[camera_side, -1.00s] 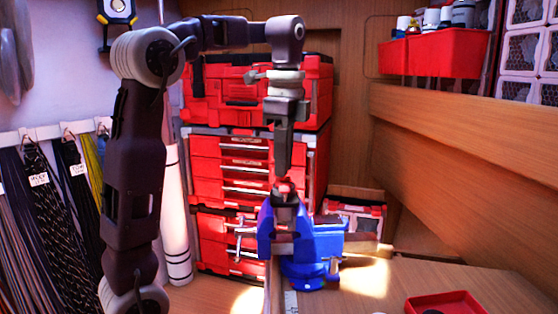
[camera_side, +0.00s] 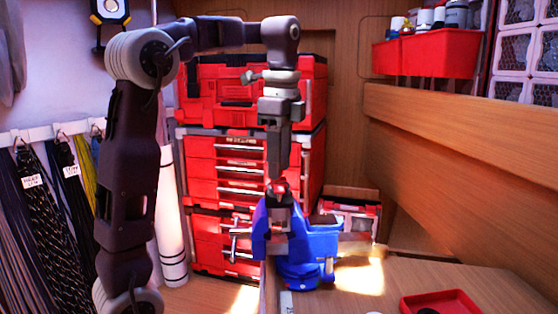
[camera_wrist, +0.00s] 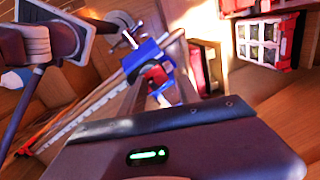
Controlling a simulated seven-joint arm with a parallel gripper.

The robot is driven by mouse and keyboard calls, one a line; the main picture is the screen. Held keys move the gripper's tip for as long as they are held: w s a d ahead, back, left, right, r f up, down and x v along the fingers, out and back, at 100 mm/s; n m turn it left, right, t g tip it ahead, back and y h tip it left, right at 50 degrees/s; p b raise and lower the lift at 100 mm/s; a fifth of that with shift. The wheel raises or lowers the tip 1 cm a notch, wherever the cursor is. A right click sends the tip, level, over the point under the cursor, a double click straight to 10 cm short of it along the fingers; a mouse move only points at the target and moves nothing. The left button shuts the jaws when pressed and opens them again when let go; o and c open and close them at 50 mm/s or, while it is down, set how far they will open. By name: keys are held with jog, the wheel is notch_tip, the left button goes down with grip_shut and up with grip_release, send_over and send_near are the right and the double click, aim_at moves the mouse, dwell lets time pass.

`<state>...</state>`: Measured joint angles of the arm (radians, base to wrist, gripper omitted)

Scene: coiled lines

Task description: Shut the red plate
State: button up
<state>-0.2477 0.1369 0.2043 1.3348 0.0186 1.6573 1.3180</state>
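A small red piece (camera_side: 278,186) sits at the top of the blue vise (camera_side: 309,240), near its jaws; I cannot tell whether it is a plate or how it is fixed. In the wrist view the red piece (camera_wrist: 155,75) shows against the blue vise (camera_wrist: 141,57). My gripper (camera_side: 278,174) points straight down just above the red piece, its tip close to it; I cannot tell whether they touch. The fingers are seen edge-on, so their opening is unclear.
A shallow red tray (camera_side: 441,303) lies on the wooden bench (camera_side: 385,300) at the lower right. Red drawer units (camera_side: 225,165) stand behind the vise. Cables (camera_side: 45,215) hang at the left. Red bins (camera_side: 441,55) sit on a shelf at the upper right.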

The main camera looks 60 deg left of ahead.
aim_at(276, 188)
jog(key=r, duration=0.7)
jog(key=shift+d, duration=0.2)
jog(key=s+d+n, duration=0.1)
jog(key=s+d+f+n+t, duration=0.1)
jog(key=d, duration=0.1)
jog(key=shift+s+d, duration=0.2)
jog(key=shift+s, duration=0.15)
jog(key=s+d+f+n+t, duration=0.2)
jog(key=s+d+f+n, duration=0.2)
jog(key=f, duration=0.4)
jog(key=s+d+f+n+t, duration=0.2)
jog(key=s+d+f+n, duration=0.2)
jog(key=s+d+f, duration=0.2)
jog(key=s+f, duration=0.2)
jog(key=s, duration=0.1)
jog(key=shift+d+f+t+h, duration=0.15)
jog(key=shift+d+t+h, duration=0.1)
jog(key=shift+t+h, duration=0.05)
